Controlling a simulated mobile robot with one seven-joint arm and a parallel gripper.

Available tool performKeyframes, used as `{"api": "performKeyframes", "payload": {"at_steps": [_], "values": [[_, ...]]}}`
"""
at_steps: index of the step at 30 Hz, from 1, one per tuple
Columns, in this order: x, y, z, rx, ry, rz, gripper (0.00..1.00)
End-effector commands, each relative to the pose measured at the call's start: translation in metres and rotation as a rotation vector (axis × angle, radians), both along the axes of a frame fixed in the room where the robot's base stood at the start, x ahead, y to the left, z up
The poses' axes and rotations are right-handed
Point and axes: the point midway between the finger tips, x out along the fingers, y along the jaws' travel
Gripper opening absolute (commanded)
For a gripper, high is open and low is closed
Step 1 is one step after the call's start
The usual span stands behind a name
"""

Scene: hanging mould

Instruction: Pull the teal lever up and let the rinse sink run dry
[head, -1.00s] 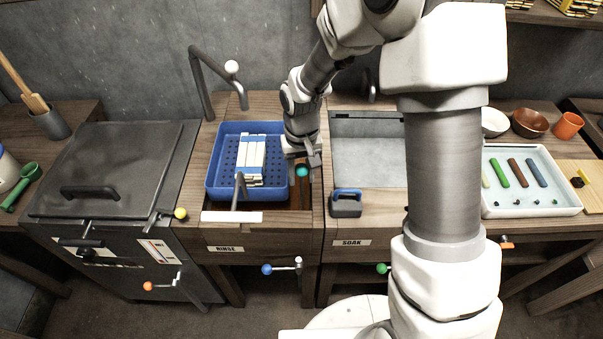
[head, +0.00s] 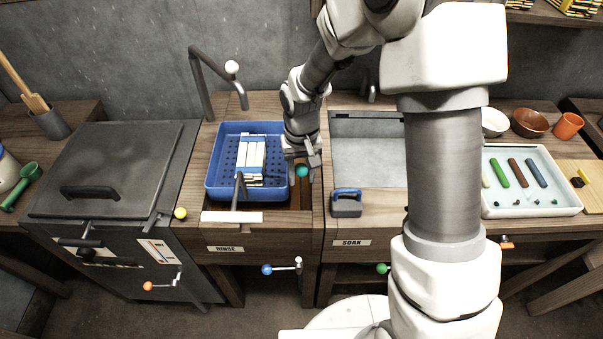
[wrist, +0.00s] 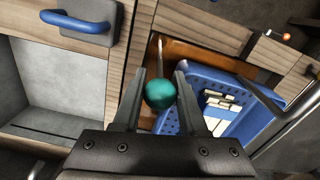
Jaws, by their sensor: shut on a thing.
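The teal lever's round knob (head: 302,171) shows at the right end of the rinse sink (head: 293,203), beside the blue basket. My gripper (head: 304,161) is at the knob from above. In the wrist view the teal knob (wrist: 160,95) sits between the two fingers of my gripper (wrist: 160,78), which are shut on it. A thin rod runs beyond the knob, towards the brown sink interior (wrist: 178,52). Most of the sink floor is hidden by the basket, so I cannot tell the water level.
The blue perforated basket (head: 212,185) holds white bars inside the sink. A dark tap (head: 197,75) arches behind it. The grey soak basin (head: 370,165) and a blue-handled block (head: 346,207) are to the right. A blue-knobbed handle (head: 267,269) is on the front below.

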Motion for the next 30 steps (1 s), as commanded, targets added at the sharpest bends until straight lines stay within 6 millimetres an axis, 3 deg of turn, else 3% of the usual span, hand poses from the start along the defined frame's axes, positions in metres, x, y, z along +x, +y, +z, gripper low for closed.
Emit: {"api": "performKeyframes", "payload": {"at_steps": [7,16,25,26,30], "values": [[0.001,0.0,0.005,0.0,-0.002,0.0,0.0],[0.001,0.0,0.045,0.001,-0.004,0.001,0.0],[0.002,0.0,0.047,0.001,-0.007,0.0,0.0],[0.002,0.0,0.048,0.001,-0.008,0.0,0.43],[0.002,0.0,0.047,0.001,-0.006,0.0,0.69]]}}
